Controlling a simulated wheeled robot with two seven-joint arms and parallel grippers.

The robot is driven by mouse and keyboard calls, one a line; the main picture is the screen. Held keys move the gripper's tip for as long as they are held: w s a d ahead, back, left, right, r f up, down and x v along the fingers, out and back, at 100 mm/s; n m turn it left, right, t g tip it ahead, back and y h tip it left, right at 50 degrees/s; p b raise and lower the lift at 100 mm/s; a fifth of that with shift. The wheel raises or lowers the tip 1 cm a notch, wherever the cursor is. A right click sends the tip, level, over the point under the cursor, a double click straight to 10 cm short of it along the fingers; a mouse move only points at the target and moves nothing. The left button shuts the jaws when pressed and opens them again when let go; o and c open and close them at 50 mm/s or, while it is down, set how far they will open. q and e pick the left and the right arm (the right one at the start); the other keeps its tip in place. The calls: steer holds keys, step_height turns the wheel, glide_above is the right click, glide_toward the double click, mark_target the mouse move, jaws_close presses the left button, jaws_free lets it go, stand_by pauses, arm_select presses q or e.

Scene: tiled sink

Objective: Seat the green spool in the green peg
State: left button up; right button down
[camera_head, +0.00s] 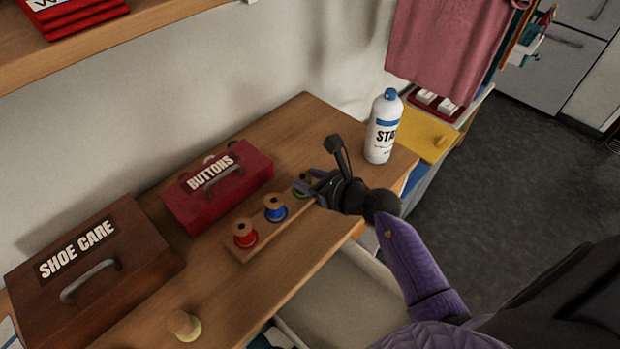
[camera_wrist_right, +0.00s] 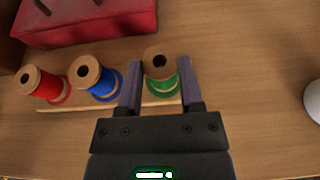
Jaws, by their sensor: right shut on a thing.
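The green spool (camera_wrist_right: 158,66), with a wooden top and green thread, stands between the two fingers of my right gripper (camera_wrist_right: 159,78) in the right wrist view. In the head view the right gripper (camera_head: 316,184) is at the right end of the wooden rack (camera_head: 243,252), shut on the spool and partly covering it. The spool is over the rack's green place (camera_wrist_right: 166,92), roughly upright. The peg is hidden, and I cannot tell how far down the spool sits. My left gripper is not in view.
A red spool (camera_head: 244,233) and a blue spool (camera_head: 275,208) stand on the rack beside it. Behind are a red buttons box (camera_head: 217,200) and a shoe care box (camera_head: 90,280). A white spray can (camera_head: 382,135) stands right. A pale spool (camera_head: 184,325) is at the front.

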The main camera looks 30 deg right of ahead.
steer(key=shift+c, duration=1.2)
jaws_free()
steer(key=shift+r+p, duration=0.3)
steer(key=shift+p, duration=0.05)
steer(key=p+v, duration=0.2)
steer(key=v, duration=1)
steer(key=shift+f, duration=0.2)
